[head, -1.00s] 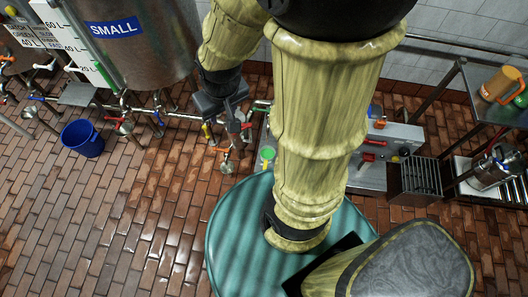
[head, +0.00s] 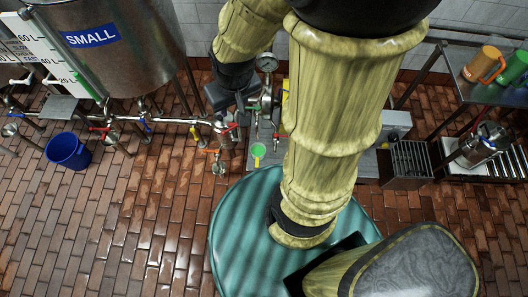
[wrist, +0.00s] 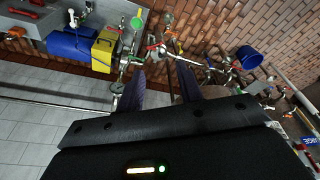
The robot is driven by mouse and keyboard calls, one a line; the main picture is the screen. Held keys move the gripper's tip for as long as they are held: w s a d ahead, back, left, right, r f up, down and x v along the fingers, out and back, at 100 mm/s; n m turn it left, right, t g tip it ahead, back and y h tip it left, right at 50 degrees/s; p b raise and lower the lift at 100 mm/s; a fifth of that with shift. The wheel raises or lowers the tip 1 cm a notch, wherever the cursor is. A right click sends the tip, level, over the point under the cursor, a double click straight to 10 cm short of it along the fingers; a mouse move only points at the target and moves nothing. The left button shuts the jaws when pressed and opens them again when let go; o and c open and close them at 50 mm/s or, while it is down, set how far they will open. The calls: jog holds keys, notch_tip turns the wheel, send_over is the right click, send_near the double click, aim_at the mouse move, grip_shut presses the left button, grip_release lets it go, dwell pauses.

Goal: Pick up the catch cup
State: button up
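A small green cup (head: 259,150) with a yellow part below it stands at the front edge of the grey bench in the head view, just beyond my round teal base. It looks like the catch cup, though I cannot be sure. A green round top, likely the same cup, shows in the wrist view (wrist: 136,22). My gripper (head: 236,97) is up and left of it in the head view, in front of the pipework. In the wrist view my gripper's two dark fingers (wrist: 160,88) stand apart with nothing held between them; the cup is beyond them.
Pipes and valves (head: 218,130) and a gauge (head: 267,63) crowd around the gripper. A steel tank (head: 110,60) and blue bucket (head: 68,152) stand left.

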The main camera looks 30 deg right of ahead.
jog(key=shift+o, duration=0.4)
jog(key=o, duration=0.4)
jog(key=shift+f, duration=0.15)
jog(key=shift+c, duration=0.2)
jog(key=o, duration=1)
jog(key=shift+m+g, duration=0.3)
jog(key=shift+m, duration=0.3)
jog(key=f+b, duration=0.1)
jog(key=f, duration=0.1)
jog(key=f+b, duration=0.2)
jog(key=w+a+f+b, duration=0.1)
jog(key=f, duration=0.1)
jog(key=shift+f, duration=0.4)
jog(key=shift+c, duration=0.2)
notch_tip(320, 180, down, 40)
jog(key=w+m+g+h+b, duration=0.3)
jog(key=m+b, duration=0.4)
jog(key=b, duration=1.5)
jog(key=w+d+f+m+t+h+b, duration=0.1)
jog(key=w+f+t+h+b, duration=0.3)
jog(key=f+b, duration=0.7)
jog(key=w+d+f+m+t+h+b, duration=0.2)
jog(key=w+d+f+t+h+b, duration=0.2)
jog(key=f+b, duration=0.7)
notch_tip(320, 180, down, 3)
jog(key=shift+w+r+t, duration=0.1)
jog(key=shift+w+t, duration=0.2)
jog(key=shift+w, duration=0.1)
